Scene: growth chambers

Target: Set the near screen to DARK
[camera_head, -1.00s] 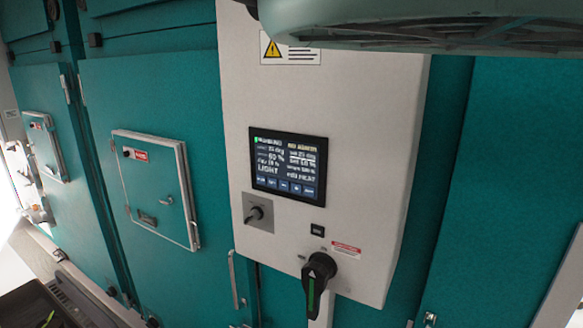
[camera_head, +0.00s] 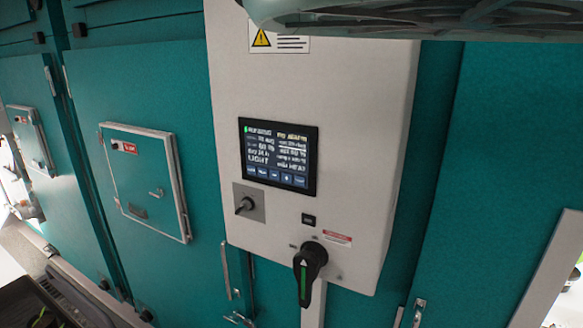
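The near screen (camera_head: 278,156) is a dark touch display on a white control box (camera_head: 345,120) in the middle of the view. It shows lines of white text, a green mark at top left, a yellow line at top right and a row of blue buttons along its bottom edge.
Below the screen are a key switch (camera_head: 246,205), a small black button (camera_head: 308,219) and a black rotary handle (camera_head: 308,268). Teal chamber doors (camera_head: 110,80) with a latched hatch (camera_head: 145,180) stand left. A dark tray (camera_head: 35,303) is at lower left.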

